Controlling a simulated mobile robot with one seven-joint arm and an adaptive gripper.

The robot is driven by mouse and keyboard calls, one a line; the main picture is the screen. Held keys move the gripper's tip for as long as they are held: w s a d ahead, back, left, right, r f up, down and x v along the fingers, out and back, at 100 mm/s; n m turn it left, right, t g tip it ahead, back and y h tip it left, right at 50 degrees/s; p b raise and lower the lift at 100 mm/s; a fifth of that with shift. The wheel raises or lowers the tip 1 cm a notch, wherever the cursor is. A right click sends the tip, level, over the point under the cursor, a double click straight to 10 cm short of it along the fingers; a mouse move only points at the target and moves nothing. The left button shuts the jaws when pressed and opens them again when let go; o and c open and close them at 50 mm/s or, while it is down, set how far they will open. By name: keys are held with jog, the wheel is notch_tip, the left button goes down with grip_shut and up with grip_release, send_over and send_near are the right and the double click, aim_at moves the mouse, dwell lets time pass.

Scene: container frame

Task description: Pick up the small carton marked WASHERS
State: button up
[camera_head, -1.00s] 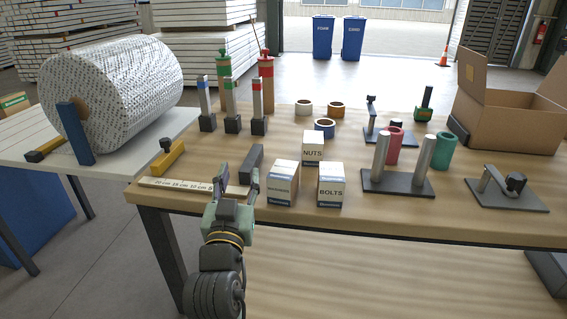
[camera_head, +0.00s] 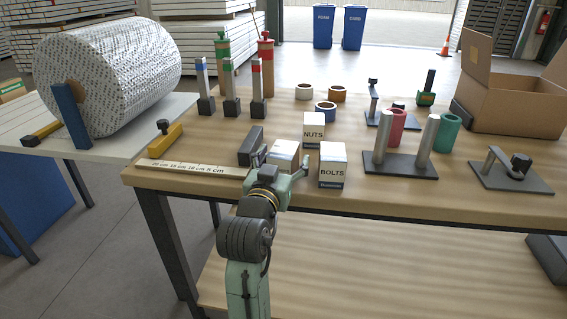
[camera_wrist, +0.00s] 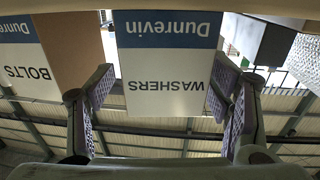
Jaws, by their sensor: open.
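The small white carton marked WASHERS (camera_wrist: 165,62) shows upside down in the wrist view, with a blue Dunrevin band. In the head view the same carton (camera_head: 285,150) stands near the table's front edge, its lower front hidden by my gripper. My gripper (camera_head: 282,168) is open in front of it. In the wrist view its two fingers stand apart to the left and right of the carton's lettered face; I cannot tell whether they reach its sides. Nothing is held.
The BOLTS carton (camera_head: 332,168) stands close on the right and the NUTS carton (camera_head: 314,130) just behind. A dark block (camera_head: 251,146) is close on the left. A ruler (camera_head: 195,168) lies further left, and a post stand (camera_head: 400,163) is to the right on the table.

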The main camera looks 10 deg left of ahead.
aim_at(287, 150)
jog(key=w+p, duration=0.1)
jog(key=w, duration=0.3)
jog(key=shift+w+d, duration=0.15)
jog(key=shift+w, duration=0.15)
jog(key=c, duration=1.4)
